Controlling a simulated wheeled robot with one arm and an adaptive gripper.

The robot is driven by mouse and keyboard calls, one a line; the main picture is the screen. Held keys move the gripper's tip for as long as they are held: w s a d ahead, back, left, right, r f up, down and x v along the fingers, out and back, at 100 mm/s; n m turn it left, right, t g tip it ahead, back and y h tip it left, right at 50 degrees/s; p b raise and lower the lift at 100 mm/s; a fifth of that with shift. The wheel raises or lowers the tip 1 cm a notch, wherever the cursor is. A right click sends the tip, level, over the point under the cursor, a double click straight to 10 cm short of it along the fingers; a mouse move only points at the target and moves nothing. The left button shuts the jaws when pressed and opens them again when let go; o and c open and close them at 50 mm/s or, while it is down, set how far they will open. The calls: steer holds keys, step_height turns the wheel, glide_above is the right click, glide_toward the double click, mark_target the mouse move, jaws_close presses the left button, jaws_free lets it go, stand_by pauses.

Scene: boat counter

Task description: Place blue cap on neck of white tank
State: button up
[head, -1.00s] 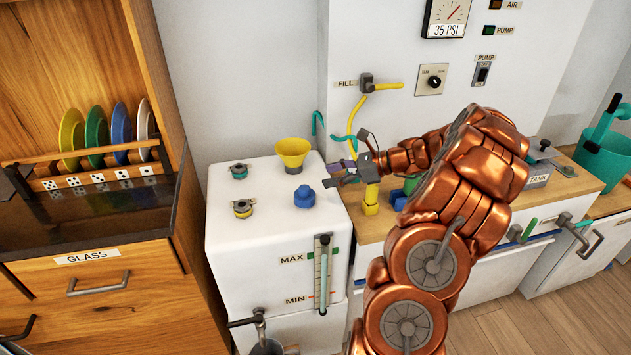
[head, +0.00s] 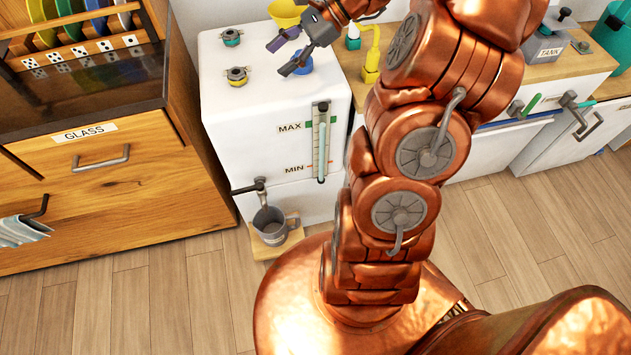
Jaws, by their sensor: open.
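The white tank (head: 265,115) stands left of centre. The blue cap (head: 303,63) sits on its top near the right edge, partly hidden behind my gripper. My gripper (head: 281,57) is open and reaches in from the upper right, its two fingertips pointing left over the tank top. The fingers overlap the cap in the picture; I cannot tell whether they touch it. A yellow funnel (head: 286,12) stands at the back of the top, cut by the upper edge.
A level gauge (head: 321,145) is on the tank front. A grey mug (head: 270,226) stands below the tap. A wooden cabinet (head: 100,190) with a plate rack is on the left. A yellow bottle (head: 371,68) stands on the counter to the right. The floor is clear.

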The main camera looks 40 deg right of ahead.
steer(key=s+a+n+g+h, duration=0.45)
steer(key=s+a+n, duration=0.45)
steer(key=s+a, duration=0.5)
steer(key=s+f+n+g+h, duration=0.1)
steer(key=s+n+h, duration=0.4)
steer(key=s+n, duration=0.5)
steer(key=s+f, duration=0.1)
steer(key=s, duration=0.3)
steer(key=shift+s+d+f+h, duration=0.15)
steer(key=shift+s+d+h, duration=0.2)
steer(key=shift+g, duration=0.25)
steer(key=shift+r+p, duration=1)
